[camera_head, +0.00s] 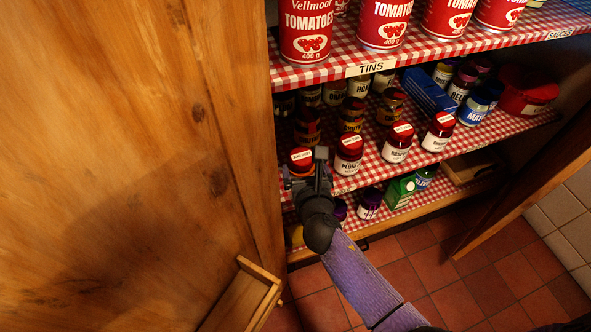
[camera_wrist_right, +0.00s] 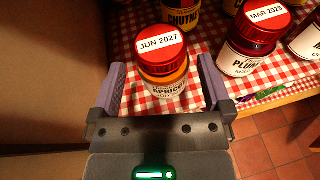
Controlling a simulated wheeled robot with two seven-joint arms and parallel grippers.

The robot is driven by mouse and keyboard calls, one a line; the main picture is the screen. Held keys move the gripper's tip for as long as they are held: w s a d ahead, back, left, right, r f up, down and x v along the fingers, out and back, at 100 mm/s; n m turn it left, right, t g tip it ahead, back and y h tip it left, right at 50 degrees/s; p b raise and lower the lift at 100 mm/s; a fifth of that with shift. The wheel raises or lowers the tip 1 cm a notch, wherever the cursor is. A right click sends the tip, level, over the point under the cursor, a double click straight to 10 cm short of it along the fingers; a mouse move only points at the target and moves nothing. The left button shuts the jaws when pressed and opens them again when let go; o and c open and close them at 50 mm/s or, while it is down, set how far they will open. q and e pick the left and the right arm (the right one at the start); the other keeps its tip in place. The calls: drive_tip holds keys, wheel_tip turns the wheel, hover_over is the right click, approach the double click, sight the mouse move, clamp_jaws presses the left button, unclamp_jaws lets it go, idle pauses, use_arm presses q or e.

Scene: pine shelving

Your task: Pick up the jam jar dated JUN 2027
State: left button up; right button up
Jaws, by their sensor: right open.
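The jam jar dated JUN 2027 (camera_wrist_right: 162,62) has a red lid, an orange body and a label reading apricot. It stands upright on the checked shelf, and its lid also shows in the head view (camera_head: 301,157). My right gripper (camera_wrist_right: 160,84) is open, with one finger on each side of the jar. The jar's lower front is partly hidden by the gripper body. I cannot tell whether the fingers touch it. In the head view my right gripper (camera_head: 312,172) partly covers the jar. My left gripper is not in view.
A plum jar dated MAR 2028 (camera_wrist_right: 258,38) stands close to the right. More red-lidded jars (camera_head: 397,143) line the shelf's front edge, with other jars behind. Tins (camera_head: 305,35) stand on the shelf above. A wooden door (camera_head: 130,150) is close on the left.

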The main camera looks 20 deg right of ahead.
drive_tip(key=b+x, duration=0.1)
drive_tip(key=x, duration=0.1)
drive_tip(key=f+b+x, duration=0.1)
drive_tip(key=b+x, duration=0.1)
drive_tip(key=x, duration=0.1)
drive_tip(key=shift+s, duration=0.15)
drive_tip(key=shift+r, duration=0.15)
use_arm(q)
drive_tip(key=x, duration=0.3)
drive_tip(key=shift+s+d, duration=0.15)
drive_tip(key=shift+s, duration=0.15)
use_arm(e)
drive_tip(key=shift+r, duration=0.15)
drive_tip(key=c, duration=0.7)
clamp_jaws()
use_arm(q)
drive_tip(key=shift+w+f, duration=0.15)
